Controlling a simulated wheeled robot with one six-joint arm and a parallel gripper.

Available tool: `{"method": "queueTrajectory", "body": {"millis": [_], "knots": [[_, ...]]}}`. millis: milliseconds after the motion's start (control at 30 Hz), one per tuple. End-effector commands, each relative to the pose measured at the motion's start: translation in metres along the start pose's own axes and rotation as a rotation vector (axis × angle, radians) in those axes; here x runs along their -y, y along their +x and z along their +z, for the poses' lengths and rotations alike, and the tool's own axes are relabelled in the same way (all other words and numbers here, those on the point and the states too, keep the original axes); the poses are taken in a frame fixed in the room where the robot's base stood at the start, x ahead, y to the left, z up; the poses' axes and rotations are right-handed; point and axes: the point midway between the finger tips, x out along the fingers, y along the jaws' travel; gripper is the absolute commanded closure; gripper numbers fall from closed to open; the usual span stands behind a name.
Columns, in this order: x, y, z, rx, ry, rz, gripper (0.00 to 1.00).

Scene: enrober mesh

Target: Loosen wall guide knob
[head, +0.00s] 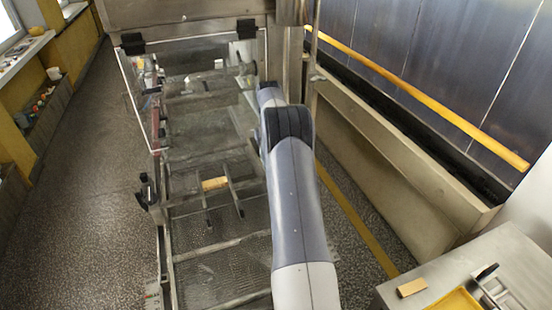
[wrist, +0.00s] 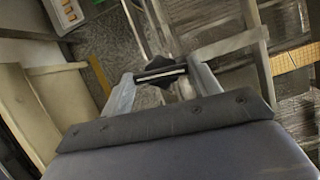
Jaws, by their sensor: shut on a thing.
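In the wrist view my gripper (wrist: 163,78) is shut on a dark star-shaped knob (wrist: 180,88), with one finger on each side of it. The knob sits beside a metal rail of the machine frame, and its lower part is hidden behind my gripper body. In the head view my arm reaches forward over the right side of the mesh conveyor (head: 215,275), and its links hide my gripper and this knob. Another black knob (head: 148,192) shows on the left side of the frame.
A small wooden block (head: 215,183) lies between guide bars on the mesh; it also shows in the wrist view (wrist: 292,58). A metal table (head: 505,250) with a yellow tray (head: 455,303) stands at lower right. A steel wall (head: 400,165) runs along the right. The left floor is clear.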

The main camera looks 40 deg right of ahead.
Motion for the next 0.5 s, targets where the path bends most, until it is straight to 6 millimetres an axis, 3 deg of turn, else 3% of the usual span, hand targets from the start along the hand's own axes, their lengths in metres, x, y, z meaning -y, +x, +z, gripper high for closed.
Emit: {"method": "queueTrajectory", "body": {"millis": [500], "knots": [[0.0008,-0.0001,0.0002,0.000,-0.113,0.046,0.64]]}}
